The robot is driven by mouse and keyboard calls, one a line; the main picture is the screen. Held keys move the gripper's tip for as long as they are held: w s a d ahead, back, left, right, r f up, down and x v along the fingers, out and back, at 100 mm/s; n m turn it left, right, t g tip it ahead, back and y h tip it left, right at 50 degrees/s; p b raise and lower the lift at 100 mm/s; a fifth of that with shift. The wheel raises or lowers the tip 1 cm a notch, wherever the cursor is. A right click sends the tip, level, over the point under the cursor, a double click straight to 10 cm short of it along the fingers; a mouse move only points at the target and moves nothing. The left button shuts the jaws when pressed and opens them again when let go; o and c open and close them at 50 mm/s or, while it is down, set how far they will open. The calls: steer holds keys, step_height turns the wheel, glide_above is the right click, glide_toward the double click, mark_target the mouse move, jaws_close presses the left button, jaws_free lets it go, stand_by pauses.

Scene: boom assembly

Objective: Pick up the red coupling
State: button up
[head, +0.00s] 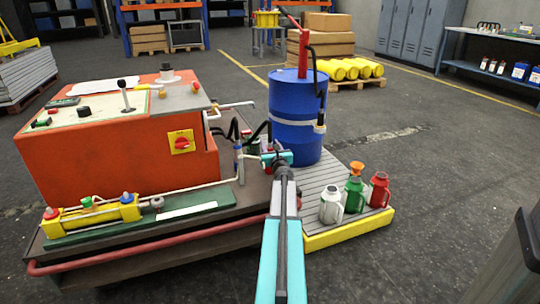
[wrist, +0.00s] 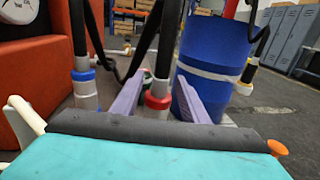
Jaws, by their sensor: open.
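In the wrist view the red coupling (wrist: 158,102) is a red ring on a pale upright fitting, with a black hose rising from its top. My gripper (wrist: 160,78) is open, with one lilac finger to the left of the coupling and one to the right. Gaps show on both sides, and the fingers do not grip it. The fitting's lower end is hidden behind my gripper's body. In the head view my gripper (head: 272,157) is by the orange machine's right side, in front of the blue drum, and largely hides the coupling.
A similar fitting with a blue ring (wrist: 83,75) stands to the left, with its own black hose. The blue drum (head: 297,105) is close behind. The orange machine (head: 115,150) is left. Several cans, including a green one (head: 353,193), stand on the slatted deck at right.

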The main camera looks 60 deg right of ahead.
stand_by(0.5)
jaws_close()
steer(key=shift+r, duration=0.1)
steer(key=shift+r+p, duration=1)
steer(key=shift+r, duration=0.5)
steer(key=s+a+r+p, duration=0.1)
steer(key=s+a, duration=0.3)
steer(key=a, duration=0.3)
steer(key=s+a+r, duration=0.1)
steer(key=s+a, duration=0.3)
steer(key=a, duration=0.3)
steer(key=shift+p, duration=0.4)
steer(key=shift+w, duration=0.1)
